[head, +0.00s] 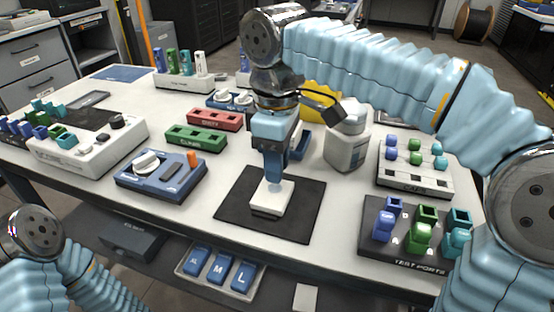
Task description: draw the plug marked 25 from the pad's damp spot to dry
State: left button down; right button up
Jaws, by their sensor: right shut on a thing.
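My right gripper (273,172) points straight down over the white pad (267,209), its fingers shut. What it holds is mostly hidden between the fingers; I take it to be the plug, but no number 25 can be read. The fingertips are at the pad's upper part, low over or at its surface; I cannot tell whether the plug touches it. A bluish patch shows on the pad just below the fingers. The pad lies on a black mat (235,213). My left arm shows at the lower left, but its gripper is out of view.
A blue device with a white knob (146,162) stands left of the mat. Behind are a green rack (196,139) and a red rack (214,119). A white bottle (346,150), caps rack (416,181) and test ports block (385,247) stand to the right.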

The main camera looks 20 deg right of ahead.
jog(key=shift+f, duration=0.25)
dwell(0.5)
dwell(0.8)
jog(key=shift+s+a, duration=0.1)
jog(key=shift+s, duration=0.1)
dwell(0.4)
jog(key=shift+s+a, duration=0.2)
jog(key=shift+s, duration=0.1)
jog(key=shift+s+a, duration=0.55)
jog(key=shift+s, duration=0.2)
jog(key=shift+s+a, duration=0.15)
jog(key=shift+s, duration=0.05)
jog(key=shift+s+a, duration=0.1)
jog(key=shift+s, duration=0.05)
dwell(0.4)
jog(key=shift+s+a, duration=0.2)
jog(key=shift+s, duration=0.1)
